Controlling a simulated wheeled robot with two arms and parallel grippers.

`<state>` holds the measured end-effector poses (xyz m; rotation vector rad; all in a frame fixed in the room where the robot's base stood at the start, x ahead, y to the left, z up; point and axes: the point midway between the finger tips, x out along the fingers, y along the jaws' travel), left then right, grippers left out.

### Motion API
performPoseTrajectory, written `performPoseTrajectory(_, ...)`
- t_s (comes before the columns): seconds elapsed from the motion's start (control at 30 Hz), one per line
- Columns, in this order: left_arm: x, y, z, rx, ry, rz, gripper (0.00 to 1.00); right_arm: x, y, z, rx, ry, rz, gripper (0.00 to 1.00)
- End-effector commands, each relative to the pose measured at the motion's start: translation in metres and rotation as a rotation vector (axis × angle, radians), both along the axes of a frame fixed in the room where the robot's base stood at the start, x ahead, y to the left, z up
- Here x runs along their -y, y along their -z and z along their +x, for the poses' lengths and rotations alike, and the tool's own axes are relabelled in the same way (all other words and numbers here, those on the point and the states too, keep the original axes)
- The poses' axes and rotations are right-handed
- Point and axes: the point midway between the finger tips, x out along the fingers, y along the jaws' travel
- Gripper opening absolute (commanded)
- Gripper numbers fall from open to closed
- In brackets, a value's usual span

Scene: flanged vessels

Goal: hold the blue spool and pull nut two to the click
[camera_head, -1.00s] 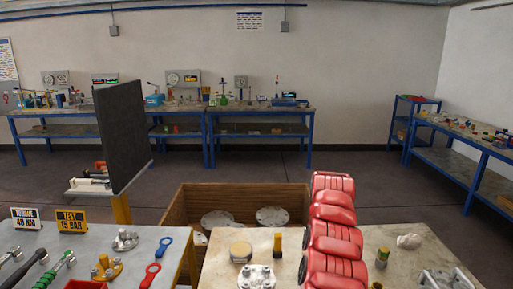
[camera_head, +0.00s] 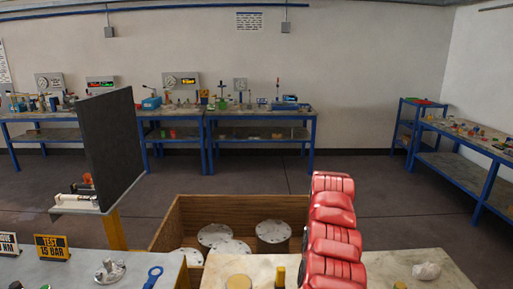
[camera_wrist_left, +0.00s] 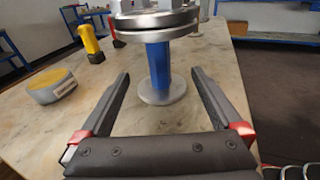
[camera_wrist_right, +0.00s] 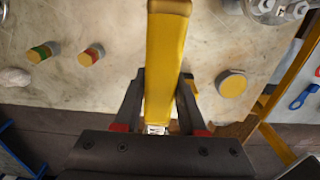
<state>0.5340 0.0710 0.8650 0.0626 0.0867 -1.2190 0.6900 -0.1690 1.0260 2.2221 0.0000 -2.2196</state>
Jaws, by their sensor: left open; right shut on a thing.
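The blue spool (camera_wrist_left: 158,66) stands upright on a round grey foot on the worktop in the left wrist view. A metal flange (camera_wrist_left: 155,22) sits on top of it, its upper part cut off by the frame. My left gripper (camera_wrist_left: 159,76) is open, with a finger on each side of the spool and a gap to both. My right gripper (camera_wrist_right: 160,78) is shut on a yellow-handled tool (camera_wrist_right: 168,50); a short metal part of it shows near the palm. Nut two cannot be singled out. Neither gripper shows in the head view.
A yellow-topped disc (camera_wrist_left: 52,86) and a yellow marker (camera_wrist_left: 90,40) stand left of the spool. A wooden crate (camera_head: 170,228) with several flanges and a dark upright panel (camera_head: 112,148) stand beyond the benches.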

Motion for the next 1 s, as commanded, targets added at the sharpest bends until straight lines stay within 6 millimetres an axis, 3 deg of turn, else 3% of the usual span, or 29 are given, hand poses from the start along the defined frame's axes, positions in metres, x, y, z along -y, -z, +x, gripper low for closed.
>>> performPoseTrajectory(0.17, 0.028, -0.001, 0.008, 0.000, 0.007, -0.002, 1.00, 0.000, -0.015, 0.000, 0.002, 0.000, 0.000, 0.00)
performPoseTrajectory(0.2, 0.032, 0.009, 0.010, 0.003, 0.007, -0.001, 1.00, 0.000, 0.002, 0.000, 0.001, 0.000, 0.000, 0.00)
performPoseTrajectory(0.4, 0.052, 0.009, 0.018, 0.002, 0.005, -0.001, 1.00, 0.000, 0.019, 0.000, 0.001, 0.000, 0.000, 0.00)
performPoseTrajectory(0.87, 0.060, 0.006, 0.022, -0.001, 0.000, 0.000, 1.00, 0.000, 0.024, 0.000, 0.002, 0.000, 0.000, 0.00)
performPoseTrajectory(1.0, 0.060, 0.006, 0.022, -0.001, 0.000, 0.000, 0.78, 0.000, 0.024, 0.000, 0.001, 0.000, 0.000, 0.00)
